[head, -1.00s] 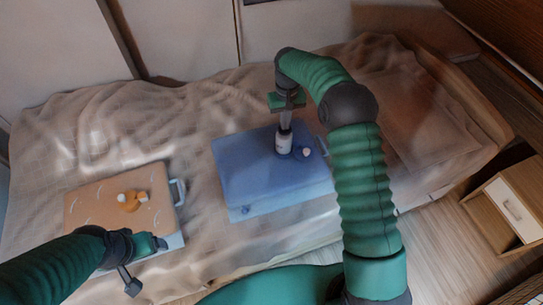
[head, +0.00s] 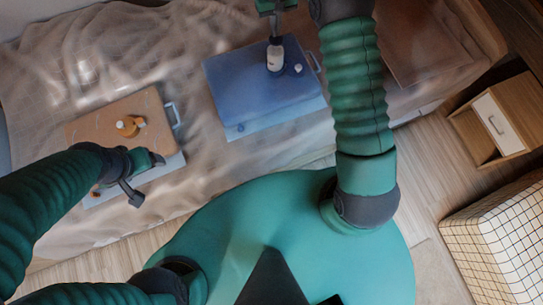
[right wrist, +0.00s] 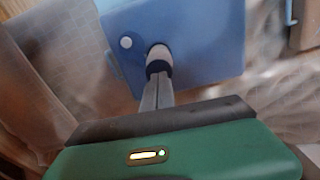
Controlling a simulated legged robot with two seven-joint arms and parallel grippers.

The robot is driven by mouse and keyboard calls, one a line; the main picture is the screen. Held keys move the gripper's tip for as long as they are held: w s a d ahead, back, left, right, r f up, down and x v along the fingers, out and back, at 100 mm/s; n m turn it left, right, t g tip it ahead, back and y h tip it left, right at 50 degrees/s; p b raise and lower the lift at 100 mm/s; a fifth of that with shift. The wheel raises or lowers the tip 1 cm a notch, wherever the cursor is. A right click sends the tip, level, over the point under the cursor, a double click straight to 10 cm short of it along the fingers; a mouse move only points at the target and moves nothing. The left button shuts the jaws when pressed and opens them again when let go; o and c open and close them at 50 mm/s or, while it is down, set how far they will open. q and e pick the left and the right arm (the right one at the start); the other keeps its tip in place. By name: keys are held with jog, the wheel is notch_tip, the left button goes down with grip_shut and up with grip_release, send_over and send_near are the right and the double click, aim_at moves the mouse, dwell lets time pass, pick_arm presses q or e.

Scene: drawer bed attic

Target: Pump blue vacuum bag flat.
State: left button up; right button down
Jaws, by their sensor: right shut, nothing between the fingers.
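The blue vacuum bag (head: 240,85) lies on the bed, a flat-topped block with a handle at its right end. A white pump cylinder with a dark collar (head: 275,60) stands on it, beside a small white cap (head: 298,68). My right gripper (head: 276,37) is directly above the pump, fingers together. In the right wrist view the closed fingertips (right wrist: 157,80) point at the pump's dark top (right wrist: 157,66) and meet or overlap it; contact is unclear. My left gripper (head: 138,188) hangs by the front edge of the orange bag; its jaw state is unclear.
Rumpled bedding surrounds both bags. A wooden drawer unit (head: 500,115) and a gridded white box (head: 500,240) stand on the floor at right.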

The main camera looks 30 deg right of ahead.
aim_at(275, 39)
pick_arm(q)
jog(key=shift+v, duration=0.85)
pick_arm(e)
jog(key=shift+r, duration=0.85)
jog(key=shift+f+b, duration=0.55)
jog(key=shift+f, duration=0.7)
jog(key=shift+f+b, duration=0.55)
jog(key=shift+f, duration=1.5)
pick_arm(q)
jog(key=shift+x, duration=0.9)
pick_arm(e)
jog(key=shift+r, duration=0.1)
